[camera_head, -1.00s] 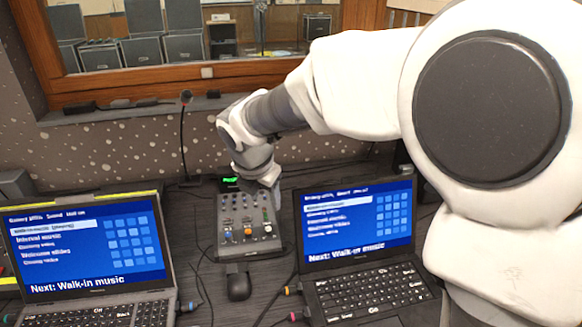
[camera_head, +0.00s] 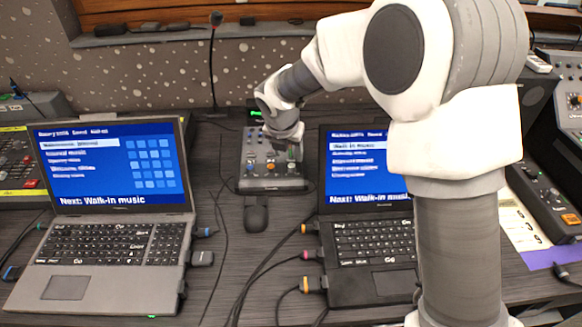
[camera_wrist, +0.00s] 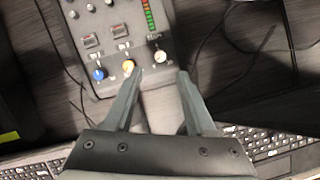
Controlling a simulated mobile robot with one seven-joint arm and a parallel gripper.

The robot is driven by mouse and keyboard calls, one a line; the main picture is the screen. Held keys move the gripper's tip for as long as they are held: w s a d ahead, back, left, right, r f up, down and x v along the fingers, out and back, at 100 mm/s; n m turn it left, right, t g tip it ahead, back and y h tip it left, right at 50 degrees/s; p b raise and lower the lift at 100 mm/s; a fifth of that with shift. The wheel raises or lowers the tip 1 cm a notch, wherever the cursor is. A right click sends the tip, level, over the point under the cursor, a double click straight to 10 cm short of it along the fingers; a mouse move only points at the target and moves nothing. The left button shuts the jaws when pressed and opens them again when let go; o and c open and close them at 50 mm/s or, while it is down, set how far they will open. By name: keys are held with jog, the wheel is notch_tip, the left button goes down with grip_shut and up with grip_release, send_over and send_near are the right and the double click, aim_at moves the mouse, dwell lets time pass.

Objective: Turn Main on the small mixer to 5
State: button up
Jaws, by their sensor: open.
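The small mixer (camera_head: 268,172) lies on the desk between the two laptops. The labels are too blurred to read, so I cannot tell which is Main. My gripper (camera_wrist: 160,75) is open, its fingertips at the near edge of the mixer, close to the orange and white-topped knobs. Nothing is between the fingers. In the head view my wrist hangs over the mixer's far part.
A grey laptop (camera_head: 110,244) stands to the left and a black laptop (camera_head: 362,262) to the right. A dark mouse (camera_head: 256,217) sits in front of the mixer. Cables cross the desk there. A gooseneck microphone (camera_head: 212,60) rises behind. Larger consoles stand at both sides.

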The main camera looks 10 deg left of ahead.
aim_at(291, 166)
jog(key=b+x, duration=0.1)
jog(key=x, duration=0.6)
jog(key=shift+f, duration=0.15)
grip_shut()
